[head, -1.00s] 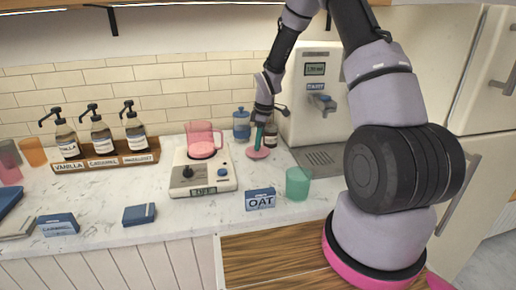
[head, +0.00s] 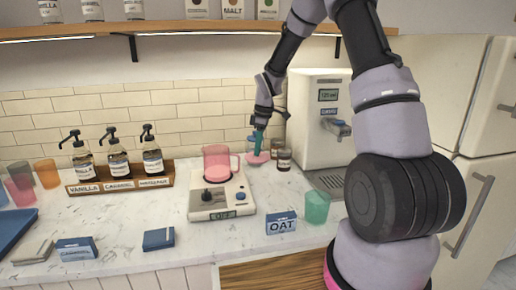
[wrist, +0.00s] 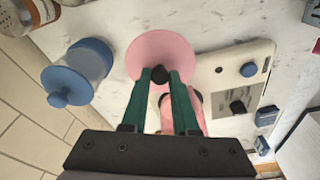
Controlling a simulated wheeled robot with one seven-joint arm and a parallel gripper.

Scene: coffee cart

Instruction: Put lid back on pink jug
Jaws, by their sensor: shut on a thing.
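The pink see-through jug (head: 216,165) stands upright and open-topped on a white appliance (head: 222,198) with a dark knob and a blue button. The round pink lid (head: 258,159) is to the right of the jug, apart from it. My gripper (head: 258,147) has green fingers shut on the lid's dark knob and holds the lid above the counter. In the wrist view, the lid (wrist: 160,45) lies flat beyond the fingertips (wrist: 160,76). Part of the jug (wrist: 197,112) shows there behind the fingers, which hide some of it.
A coffee machine (head: 320,110) is at right. An OAT box (head: 281,222) and green cup (head: 317,207) stand in front. Pump bottles (head: 116,165) are at left.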

